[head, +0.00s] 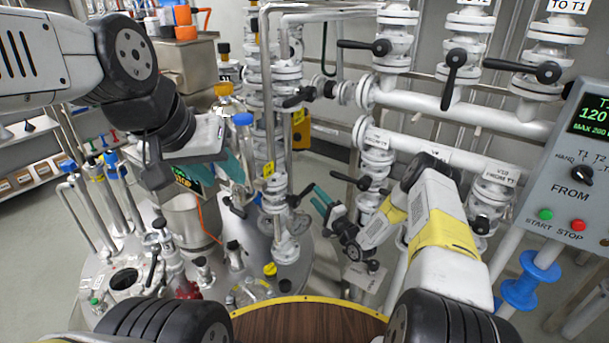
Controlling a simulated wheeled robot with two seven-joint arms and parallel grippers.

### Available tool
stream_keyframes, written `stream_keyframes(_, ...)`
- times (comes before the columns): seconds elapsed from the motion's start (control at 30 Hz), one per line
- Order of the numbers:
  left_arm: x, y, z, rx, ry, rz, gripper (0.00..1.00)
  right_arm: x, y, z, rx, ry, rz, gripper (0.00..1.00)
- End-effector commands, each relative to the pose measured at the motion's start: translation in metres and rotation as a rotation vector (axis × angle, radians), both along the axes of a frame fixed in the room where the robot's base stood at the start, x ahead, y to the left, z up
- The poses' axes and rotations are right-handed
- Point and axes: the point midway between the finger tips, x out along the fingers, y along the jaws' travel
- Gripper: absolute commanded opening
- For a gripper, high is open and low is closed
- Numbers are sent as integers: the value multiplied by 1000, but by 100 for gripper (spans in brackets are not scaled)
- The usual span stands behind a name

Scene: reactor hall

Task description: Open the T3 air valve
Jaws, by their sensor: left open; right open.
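I cannot tell which valve is the T3 air valve; no readable label in the head view names it. Black-handled valves are mounted on the steel pipes, among them a valve with a sideways lever (351,181) and a valve above the vessel (300,195). My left gripper (238,168) has teal fingers and is open beside the upright pipes, above the vessel lid. My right gripper (325,203) is open, its teal fingers pointing up and left near those two valves. Neither gripper visibly holds anything. The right arm hides part of the lower pipework.
A grey control box (575,165) with a display, knob and green and red buttons stands at the right. Upper valves (455,65) line the pipes at the top. The steel vessel lid (130,285) is crowded with fittings. Shelves (30,160) stand at the far left.

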Motion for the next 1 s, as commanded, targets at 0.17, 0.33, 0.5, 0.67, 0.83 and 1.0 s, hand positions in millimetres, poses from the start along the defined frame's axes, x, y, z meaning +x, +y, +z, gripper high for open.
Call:
stream_keyframes(0.17, 0, 0, 0, 0, -1, -1, 42, 2, 2, -1, 17, -2, 2, 42)
stream_keyframes(0.33, 0, 0, 1, 0, -2, -1, 42, 21, 16, 3, 14, -4, 1, 42)
stream_keyframes(0.5, 0, 0, 0, 0, -1, 0, 42, 44, 30, 8, 15, -3, 1, 42)
stream_keyframes(0.67, 0, 0, 0, 0, -1, 0, 42, 58, 39, 11, 14, -3, 1, 42)
stream_keyframes(0.83, 0, 0, 0, 0, -1, 0, 42, 63, 41, 12, 15, 0, -1, 42)
stream_keyframes(1.0, 0, 0, 0, 0, -1, 0, 42, 63, 41, 12, 15, 0, 0, 42)
